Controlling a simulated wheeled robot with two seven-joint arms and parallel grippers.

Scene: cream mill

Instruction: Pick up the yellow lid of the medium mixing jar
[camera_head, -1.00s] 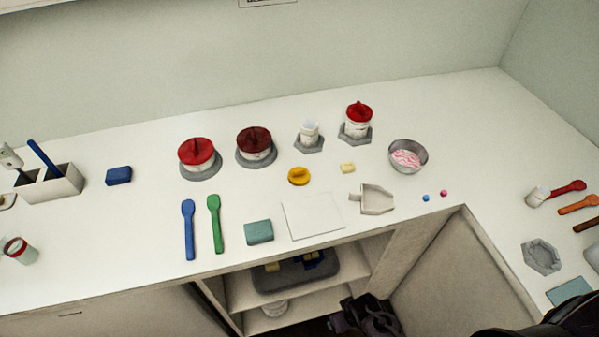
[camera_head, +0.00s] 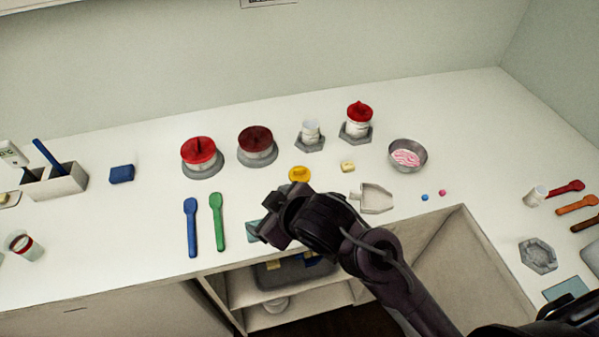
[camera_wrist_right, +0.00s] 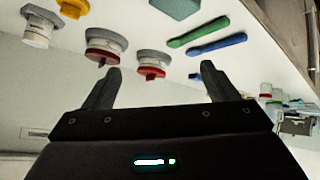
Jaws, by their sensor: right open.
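The yellow lid (camera_head: 299,174) lies on the white counter, in front of the open white jar (camera_head: 310,130) on its grey hexagonal base. My right gripper (camera_head: 268,218) is over the counter's front part, just nearer the front edge than the lid. It hides much of the white sheet and the teal block. In the right wrist view my right gripper (camera_wrist_right: 160,72) is open with nothing between its fingers. There the yellow lid (camera_wrist_right: 75,8) is cut by the top edge, apart from the fingers, with the white jar (camera_wrist_right: 38,25) beside it. My left gripper is out of view.
Two red-lidded jars (camera_head: 199,150) (camera_head: 257,140) stand left of the open jar; another (camera_head: 358,118) stands right. A small yellow block (camera_head: 347,167), grey scoop (camera_head: 376,198) and metal bowl (camera_head: 407,155) are right of the lid. Blue (camera_head: 191,226) and green (camera_head: 217,220) spatulas lie left.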

